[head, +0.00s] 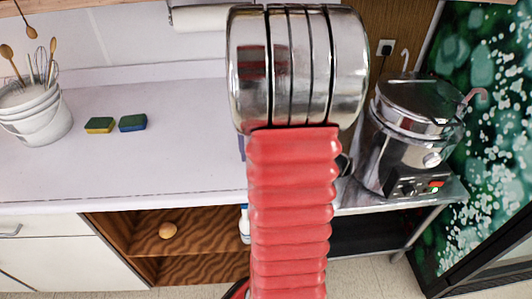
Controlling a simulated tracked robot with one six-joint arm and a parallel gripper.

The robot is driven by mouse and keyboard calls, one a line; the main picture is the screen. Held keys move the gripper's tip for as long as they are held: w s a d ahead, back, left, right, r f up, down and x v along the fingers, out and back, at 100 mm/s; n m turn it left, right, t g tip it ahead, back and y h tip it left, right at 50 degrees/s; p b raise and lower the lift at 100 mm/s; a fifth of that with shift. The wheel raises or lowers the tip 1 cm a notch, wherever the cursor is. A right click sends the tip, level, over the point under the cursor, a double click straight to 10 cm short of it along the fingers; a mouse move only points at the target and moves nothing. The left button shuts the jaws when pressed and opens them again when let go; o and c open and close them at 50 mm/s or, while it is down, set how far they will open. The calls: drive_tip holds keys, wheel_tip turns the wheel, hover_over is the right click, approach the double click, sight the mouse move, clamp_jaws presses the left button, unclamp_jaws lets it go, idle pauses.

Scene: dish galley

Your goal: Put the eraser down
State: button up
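I see no eraser that I can make out in the head view. My gripper is not in view. The red ribbed sleeve and chrome end of what looks like my own arm fill the middle of the picture and hide part of the counter. Whether my gripper holds anything cannot be seen.
A white counter (180,160) has free room on its left part. A yellow-green sponge (100,125) and a blue-green sponge (133,122) lie there. A white bucket (38,118) of utensils stands far left. A steel cooker (405,145) stands right.

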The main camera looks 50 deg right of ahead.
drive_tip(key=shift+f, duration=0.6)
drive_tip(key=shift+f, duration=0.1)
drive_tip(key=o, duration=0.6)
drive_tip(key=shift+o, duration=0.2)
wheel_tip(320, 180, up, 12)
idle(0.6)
